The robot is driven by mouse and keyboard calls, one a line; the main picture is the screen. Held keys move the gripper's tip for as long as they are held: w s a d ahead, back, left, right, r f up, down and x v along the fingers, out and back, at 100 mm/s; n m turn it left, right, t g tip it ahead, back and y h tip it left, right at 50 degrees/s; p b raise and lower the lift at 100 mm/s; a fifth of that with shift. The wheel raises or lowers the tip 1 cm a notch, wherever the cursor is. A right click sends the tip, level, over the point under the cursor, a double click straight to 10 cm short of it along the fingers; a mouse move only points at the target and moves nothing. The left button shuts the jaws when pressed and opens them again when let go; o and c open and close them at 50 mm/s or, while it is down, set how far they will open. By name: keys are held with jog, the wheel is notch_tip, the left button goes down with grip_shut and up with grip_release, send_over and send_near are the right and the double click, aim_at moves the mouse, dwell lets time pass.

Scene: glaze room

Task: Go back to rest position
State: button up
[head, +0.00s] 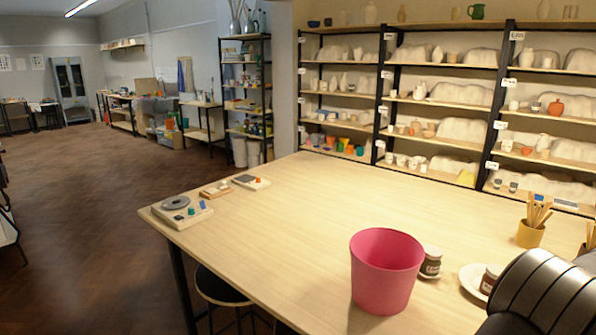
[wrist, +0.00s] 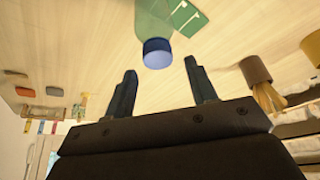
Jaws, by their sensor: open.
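My gripper (wrist: 162,82) shows in the wrist view with its two dark fingers spread apart and nothing between them. Beyond the fingertips, a pale green bottle with a blue cap (wrist: 157,53) and a green label is on the wooden table (wrist: 90,50). I cannot tell how far the fingertips are from the cap. In the head view the gripper is out of sight; only a dark, ribbed part of my arm shows at the bottom right.
A pink bucket (head: 385,275) stands near the table's front, beside a brown jar (head: 431,262). A white plate (head: 470,276) bears another jar (head: 490,277). A pot of wooden tools (head: 530,234) stands at right. Scales (head: 180,212) sit at the far left corner. The table's middle is clear. Pottery shelves (head: 440,105) line the back.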

notch_tip(320, 180, down, 3)
jog(key=shift+a+f, duration=0.1)
jog(key=shift+f, duration=0.05)
jog(key=v, duration=1.2)
jog(key=x, duration=1.1)
jog(key=shift+f, duration=0.25)
jog(key=shift+d+r, duration=0.3)
jog(key=shift+d, duration=0.05)
notch_tip(320, 180, up, 3)
jog(key=shift+r, duration=0.15)
jog(key=s+a+r, duration=0.3)
jog(key=s+r, duration=0.4)
jog(key=s, duration=0.4)
jog(key=w+a+f+m, duration=0.1)
jog(key=w+a, duration=0.6)
jog(key=w, duration=0.2)
jog(key=w+a+f, duration=0.1)
jog(key=w+a, duration=0.6)
jog(key=w, duration=0.2)
jog(key=w+a+f, duration=0.2)
jog(key=w+a, duration=0.3)
jog(key=a, duration=0.3)
jog(key=w+a+f+m+g, duration=0.1)
jog(key=w+a+f, duration=0.2)
jog(key=a, duration=0.6)
jog(key=shift+w+f+m, duration=0.15)
jog(key=shift+w+m, duration=0.15)
jog(key=shift+w, duration=0.7)
